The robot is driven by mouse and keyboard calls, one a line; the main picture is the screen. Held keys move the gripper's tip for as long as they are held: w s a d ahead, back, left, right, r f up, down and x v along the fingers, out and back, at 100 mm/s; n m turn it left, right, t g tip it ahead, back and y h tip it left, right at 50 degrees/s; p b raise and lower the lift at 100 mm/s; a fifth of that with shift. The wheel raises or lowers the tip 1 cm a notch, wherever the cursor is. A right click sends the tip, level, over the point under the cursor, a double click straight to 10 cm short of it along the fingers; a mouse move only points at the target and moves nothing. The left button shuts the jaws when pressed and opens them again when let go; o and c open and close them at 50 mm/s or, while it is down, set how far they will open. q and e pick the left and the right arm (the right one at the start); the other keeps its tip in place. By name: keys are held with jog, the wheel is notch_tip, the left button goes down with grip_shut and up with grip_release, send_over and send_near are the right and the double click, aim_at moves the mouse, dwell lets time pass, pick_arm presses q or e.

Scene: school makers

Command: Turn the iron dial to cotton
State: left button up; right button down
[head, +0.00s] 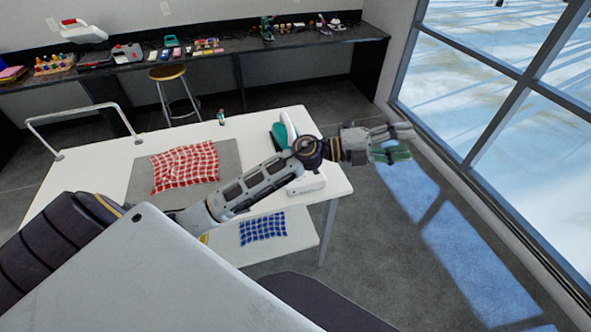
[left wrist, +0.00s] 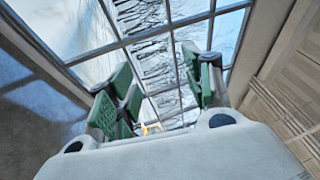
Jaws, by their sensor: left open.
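A teal and white iron (head: 279,134) stands at the right part of the white table (head: 100,190). My left forearm and wrist cross in front of it, so most of it is hidden and its dial cannot be made out. A white base (head: 306,185) shows just below the arm. My left gripper (head: 404,142) reaches past the table's right edge, well right of the iron, over the floor. It is open and empty. In the left wrist view its green-padded fingers (left wrist: 163,88) stand apart, facing the window. My right gripper is out of view.
A red checked cloth (head: 184,167) lies on a grey mat (head: 230,155). A small green bottle (head: 221,117) stands at the table's back edge. A blue checked cloth (head: 263,228) lies on a lower shelf. A stool (head: 167,73) and a cluttered bench are behind; a window (head: 500,90) is right.

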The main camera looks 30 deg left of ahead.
pick_arm(q)
jog(key=s+a+f+m+g+y, duration=0.2)
jog(key=a+f+m+g+y, duration=0.5)
jog(key=f, duration=0.4)
jog(key=a+n+g+y, duration=0.1)
jog(key=a+g+y, duration=0.2)
jog(key=a+y, duration=0.7)
jog(key=a, duration=1.1)
jog(key=shift+w+a+n, duration=0.3)
jog(key=shift+a+n, duration=0.05)
jog(key=shift+n, duration=0.05)
jog(key=shift+f, duration=0.15)
jog(key=shift+f+p, duration=1.25)
jog(key=shift+f, duration=5.65)
